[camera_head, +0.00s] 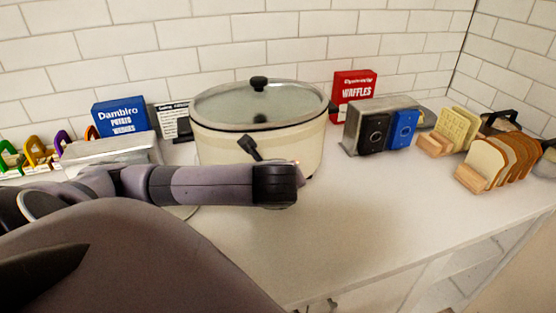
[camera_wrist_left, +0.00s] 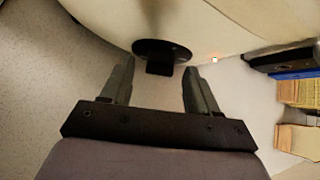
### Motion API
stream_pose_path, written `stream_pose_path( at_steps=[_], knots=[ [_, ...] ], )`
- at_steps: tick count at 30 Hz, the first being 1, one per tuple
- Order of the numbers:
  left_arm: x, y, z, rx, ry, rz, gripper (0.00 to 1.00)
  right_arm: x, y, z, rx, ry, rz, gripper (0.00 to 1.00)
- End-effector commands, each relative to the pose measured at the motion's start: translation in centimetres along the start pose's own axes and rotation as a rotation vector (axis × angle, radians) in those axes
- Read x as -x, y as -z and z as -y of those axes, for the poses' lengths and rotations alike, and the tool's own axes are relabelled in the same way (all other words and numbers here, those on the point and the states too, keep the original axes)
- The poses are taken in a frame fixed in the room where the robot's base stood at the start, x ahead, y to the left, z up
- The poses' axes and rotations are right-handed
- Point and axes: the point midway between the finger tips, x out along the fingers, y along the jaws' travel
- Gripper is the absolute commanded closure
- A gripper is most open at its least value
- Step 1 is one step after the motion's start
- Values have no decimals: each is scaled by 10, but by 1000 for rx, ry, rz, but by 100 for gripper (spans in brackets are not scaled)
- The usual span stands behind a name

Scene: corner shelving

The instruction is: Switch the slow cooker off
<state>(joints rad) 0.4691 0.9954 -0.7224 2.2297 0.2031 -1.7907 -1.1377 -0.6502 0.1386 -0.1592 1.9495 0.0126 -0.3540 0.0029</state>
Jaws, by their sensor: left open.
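The slow cooker (camera_head: 225,148) is cream with a glass lid (camera_head: 255,100) and stands on the counter against the tiled wall. A black handle sticks out from its side. In the left wrist view its curved cream wall (camera_wrist_left: 235,25) fills the top. My right gripper is not in view.
A blue potato wedges box (camera_head: 121,116) is at the left. The front right counter (camera_head: 345,220) is clear.

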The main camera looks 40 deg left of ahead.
Motion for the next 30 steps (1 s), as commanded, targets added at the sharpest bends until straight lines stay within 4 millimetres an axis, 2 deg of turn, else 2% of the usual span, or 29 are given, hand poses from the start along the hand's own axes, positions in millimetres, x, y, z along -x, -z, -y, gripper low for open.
stream_pose_path(
  at_steps=[4,12,13,16,18,30],
  knots=[
    [-8,0,-1,-1,-1,1,40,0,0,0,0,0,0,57],
    [-9,0,0,-1,1,1,40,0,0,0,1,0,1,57],
    [-9,0,0,-1,0,1,46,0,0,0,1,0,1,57],
    [-9,0,0,-1,1,1,79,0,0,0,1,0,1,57],
    [-9,0,0,0,0,1,95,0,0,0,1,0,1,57],
    [-9,1,-2,43,45,-1,95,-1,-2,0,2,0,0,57]
  ],
)
